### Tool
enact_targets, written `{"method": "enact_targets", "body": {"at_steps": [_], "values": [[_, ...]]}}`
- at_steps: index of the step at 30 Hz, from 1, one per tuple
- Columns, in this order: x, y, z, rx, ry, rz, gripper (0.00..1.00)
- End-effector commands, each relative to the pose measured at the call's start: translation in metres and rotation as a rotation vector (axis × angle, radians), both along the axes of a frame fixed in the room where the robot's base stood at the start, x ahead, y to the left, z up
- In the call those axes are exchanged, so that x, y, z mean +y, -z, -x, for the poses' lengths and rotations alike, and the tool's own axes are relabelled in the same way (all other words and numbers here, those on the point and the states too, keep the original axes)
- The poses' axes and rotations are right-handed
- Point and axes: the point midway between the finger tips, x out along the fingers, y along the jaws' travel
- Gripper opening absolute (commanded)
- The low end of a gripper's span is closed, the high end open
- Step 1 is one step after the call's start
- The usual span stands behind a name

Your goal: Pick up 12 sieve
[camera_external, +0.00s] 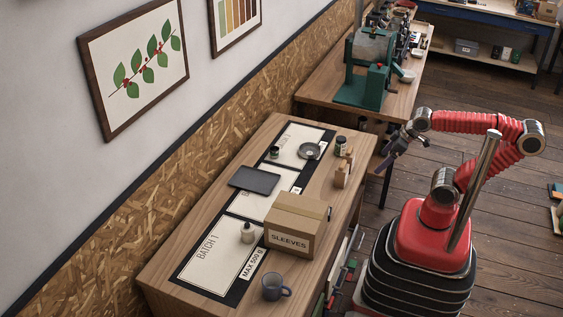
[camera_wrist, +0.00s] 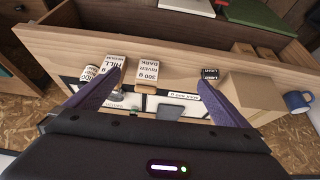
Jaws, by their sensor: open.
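A round grey dish-shaped thing (camera_external: 310,151), likely the sieve, lies flat on the far part of the wooden table's batch mat in the external view. No number on it can be read. In the wrist view a grey rounded thing (camera_wrist: 117,97), probably the same one, shows partly behind the paper bags. My gripper (camera_external: 390,153), with purple fingers, hangs in the air off the table's right edge, right of the sieve and apart from it. In the wrist view my gripper (camera_wrist: 158,77) is open with nothing between its fingers.
A jar (camera_external: 340,145) and small bags (camera_external: 342,173) stand between my gripper and the sieve. A green machine (camera_external: 365,75) stands on the table behind.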

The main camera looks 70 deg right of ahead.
Motion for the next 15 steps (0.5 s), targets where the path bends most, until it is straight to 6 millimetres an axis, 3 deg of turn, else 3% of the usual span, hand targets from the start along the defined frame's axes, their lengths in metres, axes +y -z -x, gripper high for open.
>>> {"method": "enact_targets", "body": {"at_steps": [5, 12, 15], "values": [[0.0, -0.01, -0.001, -0.002, 0.0, 0.0, 1.0], [0.0, -0.053, -0.001, -0.004, 0.0, 0.0, 1.0], [-0.006, -0.052, -0.008, 0.024, -0.046, 0.058, 1.0]]}}
